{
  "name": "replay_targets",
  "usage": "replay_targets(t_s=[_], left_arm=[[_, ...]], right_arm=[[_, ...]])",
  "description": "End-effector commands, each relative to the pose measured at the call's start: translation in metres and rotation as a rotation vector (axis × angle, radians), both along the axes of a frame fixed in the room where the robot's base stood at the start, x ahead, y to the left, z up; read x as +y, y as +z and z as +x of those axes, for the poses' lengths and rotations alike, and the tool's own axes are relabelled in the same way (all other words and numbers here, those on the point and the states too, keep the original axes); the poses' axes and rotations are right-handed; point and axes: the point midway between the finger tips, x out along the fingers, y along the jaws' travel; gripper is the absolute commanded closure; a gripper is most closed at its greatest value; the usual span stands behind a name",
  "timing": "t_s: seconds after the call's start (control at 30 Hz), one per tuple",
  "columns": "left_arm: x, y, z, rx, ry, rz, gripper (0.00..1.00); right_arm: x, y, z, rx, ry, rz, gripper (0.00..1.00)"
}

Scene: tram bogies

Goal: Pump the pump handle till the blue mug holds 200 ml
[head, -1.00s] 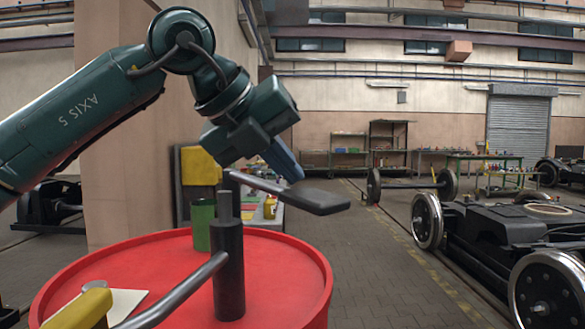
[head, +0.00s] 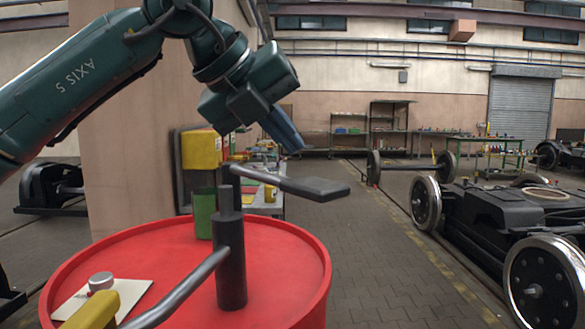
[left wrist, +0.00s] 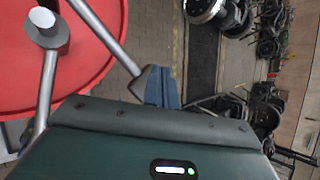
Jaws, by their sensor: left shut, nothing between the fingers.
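The hand pump (head: 231,265) is a dark upright cylinder on a red drum (head: 290,240). Its pump handle (head: 315,188) sticks out to the right and ends in a flat black paddle. My left gripper (head: 296,146) has blue fingers, shut and empty, a little above the paddle and apart from it in the head view. In the left wrist view the fingers (left wrist: 163,88) overlap the paddle end of the handle (left wrist: 112,42). A grey spout pipe (head: 180,290) slopes down to the lower left. I cannot make out the blue mug. My right gripper is out of view.
A green can (head: 204,213) stands behind the pump. A pillar rises behind. The floor right of the drum is clear up to a bogie (head: 495,225).

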Motion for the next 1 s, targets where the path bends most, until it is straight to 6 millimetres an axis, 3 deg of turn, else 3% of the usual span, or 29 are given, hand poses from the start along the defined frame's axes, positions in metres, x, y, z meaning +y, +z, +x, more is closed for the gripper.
replay_targets(t_s=[0.03,0.3,1.0], left_arm=[[0.000,0.011,0.000,0.000,0.000,-0.001,1.00],[0.001,0.035,0.000,0.000,0.000,0.000,1.00],[0.000,0.035,0.000,0.000,0.000,0.000,1.00]], right_arm=[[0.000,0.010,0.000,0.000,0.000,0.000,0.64],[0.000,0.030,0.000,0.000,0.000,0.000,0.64],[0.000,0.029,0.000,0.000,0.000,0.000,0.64]])
